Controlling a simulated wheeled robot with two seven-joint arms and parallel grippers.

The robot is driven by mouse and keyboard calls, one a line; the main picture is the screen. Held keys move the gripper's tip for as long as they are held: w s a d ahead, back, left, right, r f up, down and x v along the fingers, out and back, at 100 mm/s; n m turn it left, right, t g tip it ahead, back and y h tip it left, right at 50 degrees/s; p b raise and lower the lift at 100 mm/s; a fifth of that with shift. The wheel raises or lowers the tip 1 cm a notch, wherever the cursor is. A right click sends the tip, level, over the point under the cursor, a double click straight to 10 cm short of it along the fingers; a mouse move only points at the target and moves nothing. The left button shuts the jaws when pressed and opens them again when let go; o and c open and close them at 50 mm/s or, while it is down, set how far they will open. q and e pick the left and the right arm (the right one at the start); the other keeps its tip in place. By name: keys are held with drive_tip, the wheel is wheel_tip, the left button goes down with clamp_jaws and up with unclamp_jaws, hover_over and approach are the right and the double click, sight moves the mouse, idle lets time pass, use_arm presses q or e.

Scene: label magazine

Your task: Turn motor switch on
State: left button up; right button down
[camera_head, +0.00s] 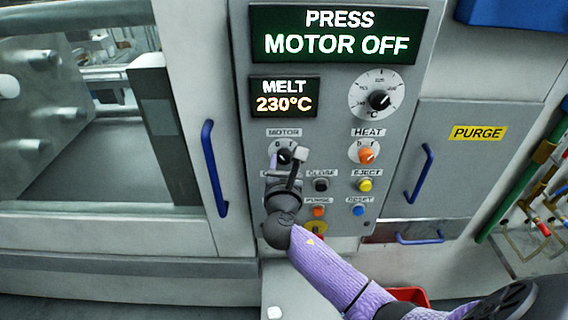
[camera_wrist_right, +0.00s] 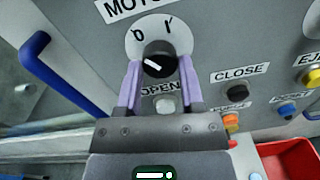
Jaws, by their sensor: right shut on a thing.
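The black motor switch knob (camera_head: 284,157) sits on a round white dial under the MOTOR label on the grey panel. In the right wrist view the knob (camera_wrist_right: 160,58) has a white mark lying on its left part, and the dial has two marks above it. My right gripper (camera_wrist_right: 160,75) has its two purple fingers on either side of the knob and is shut on it. In the head view my right gripper (camera_head: 286,165) hides part of the dial. The green display (camera_head: 333,34) reads PRESS MOTOR OFF. My left gripper is not in view.
The orange heat switch (camera_head: 366,156) is to the right. The close button (camera_head: 321,185), yellow eject button (camera_head: 365,185), orange purge button (camera_head: 318,211) and blue reset button (camera_head: 358,210) are close below. Blue door handles (camera_head: 214,168) (camera_head: 420,173) flank the panel.

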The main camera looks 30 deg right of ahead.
drive_tip(key=shift+m, duration=0.3)
drive_tip(key=m, duration=0.3)
drive_tip(key=shift+b, duration=0.35)
drive_tip(key=m, duration=0.3)
drive_tip(key=shift+m+b, duration=0.4)
drive_tip(key=m+b, duration=0.1)
drive_tip(key=m, duration=0.5)
drive_tip(key=shift+b, duration=0.3)
drive_tip(key=shift+m, duration=0.3)
drive_tip(key=shift+c, duration=1.1)
unclamp_jaws()
